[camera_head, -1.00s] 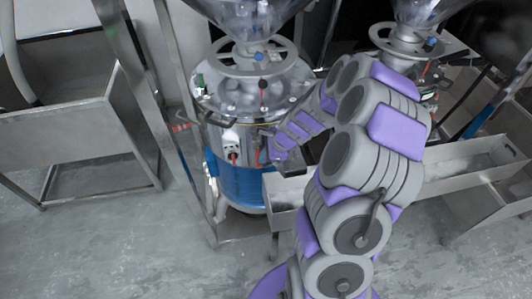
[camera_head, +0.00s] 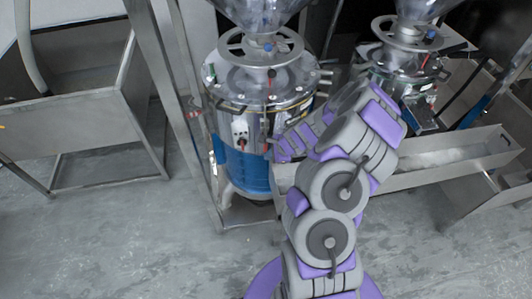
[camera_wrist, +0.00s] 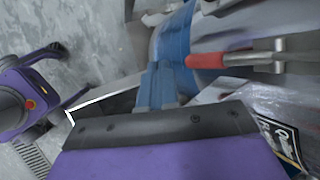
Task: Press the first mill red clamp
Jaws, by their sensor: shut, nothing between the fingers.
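The first mill (camera_head: 262,95) is the nearer steel drum with a blue lower band (camera_head: 243,172), left of centre in the head view. In the wrist view, the red clamp (camera_wrist: 205,61) is a red handle on a metal rod, lying roughly level against the blue drum side. My gripper (camera_head: 274,150) is shut and empty at the mill's front right side. My arm hides part of the mill's right side.
A second mill (camera_head: 405,65) stands behind at the right. A long steel trough (camera_head: 440,160) runs to the right of my arm. A steel bin (camera_head: 75,110) on legs stands at the left, with a metal post (camera_head: 165,75) beside it. The front floor is clear.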

